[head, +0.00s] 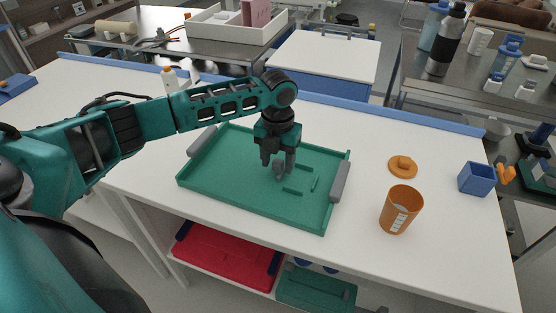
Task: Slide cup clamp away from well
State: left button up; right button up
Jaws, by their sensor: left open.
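A green tray (225,178) with grey end handles lies on the white table. Low green ridges (296,191) on its floor mark out a small well, right of the gripper. A short green bar (315,183) stands at the well's right side; it looks like the cup clamp, but I cannot tell for sure. My left gripper (278,168) points down over the tray's middle, open, just left of the well. Its fingers hide part of the tray floor, and I cannot tell whether they touch anything. My right gripper is out of view.
Right of the tray are an orange cup (401,210), an orange lid (403,166) and a blue box (477,179). A white bottle (170,80) stands behind my left arm. A blue rail (350,103) runs along the table's back edge. Red and green bins sit below.

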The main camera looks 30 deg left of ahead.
pick_arm(q)
jog(key=shift+f, duration=0.1)
jog(key=shift+c, duration=0.5)
grip_shut()
